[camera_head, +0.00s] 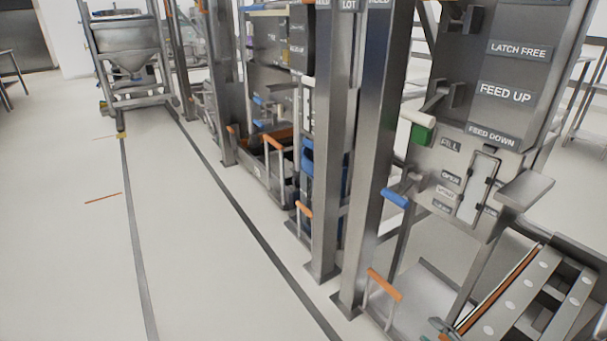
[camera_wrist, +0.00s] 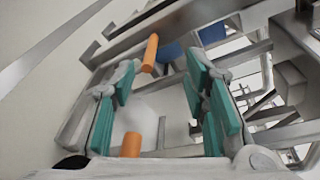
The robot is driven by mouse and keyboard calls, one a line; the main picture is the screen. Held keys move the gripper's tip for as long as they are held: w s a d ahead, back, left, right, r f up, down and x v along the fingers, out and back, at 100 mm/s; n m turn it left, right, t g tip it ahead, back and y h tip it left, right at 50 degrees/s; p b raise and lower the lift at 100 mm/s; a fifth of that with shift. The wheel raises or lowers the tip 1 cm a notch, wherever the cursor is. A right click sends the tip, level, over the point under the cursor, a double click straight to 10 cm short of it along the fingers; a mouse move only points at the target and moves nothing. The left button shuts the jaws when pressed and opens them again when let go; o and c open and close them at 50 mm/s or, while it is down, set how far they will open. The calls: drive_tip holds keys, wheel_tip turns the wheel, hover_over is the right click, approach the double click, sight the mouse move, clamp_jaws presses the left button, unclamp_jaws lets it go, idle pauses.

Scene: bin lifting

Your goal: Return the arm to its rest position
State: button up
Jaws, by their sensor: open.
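My gripper (camera_wrist: 163,78) shows in the wrist view with its teal-padded fingers spread wide apart. No object is clamped between the pads. An orange grip (camera_wrist: 150,53) lies near the left fingertips, and a second orange piece (camera_wrist: 131,145) shows lower, close to the palm. I cannot tell whether the fingers touch either one. In the head view the gripper cannot be made out clearly; only a small teal patch shows at the bottom edge, near an orange-topped handle (camera_head: 385,285).
Steel posts (camera_head: 373,150) stand close by in the head view. A panel with FEED UP and FEED DOWN labels (camera_head: 494,137) carries protruding levers, including a blue-ended one (camera_head: 396,197). A wheeled hopper (camera_head: 130,62) stands at the far left.

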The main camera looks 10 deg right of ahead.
drive_tip(key=w+a+r+n+g+y, duration=0.35)
drive_tip(key=a+r+n+y, duration=0.2)
drive_tip(key=r, duration=0.55)
drive_tip(key=w+a+r+n+g+y, duration=0.2)
drive_tip(key=a+r+n+g+y, duration=0.3)
drive_tip(key=r, duration=0.7)
drive_tip(key=s+a+r+n+g+h, duration=0.3)
drive_tip(key=s+a+r+n+g, duration=0.35)
drive_tip(key=a+r, duration=0.6)
drive_tip(key=s+a+r+n+h, duration=0.15)
drive_tip(key=s+r+h, duration=0.3)
drive_tip(key=s, duration=0.55)
drive_tip(key=s+r+n+h, duration=0.3)
drive_tip(key=s+h, duration=0.3)
drive_tip(key=s, duration=0.3)
wheel_tip(320, 180, up, 36)
drive_tip(key=t+p, duration=0.3)
drive_tip(key=p, duration=3.1)
drive_tip(key=shift+t+p, duration=0.3)
drive_tip(key=shift+d, duration=0.1)
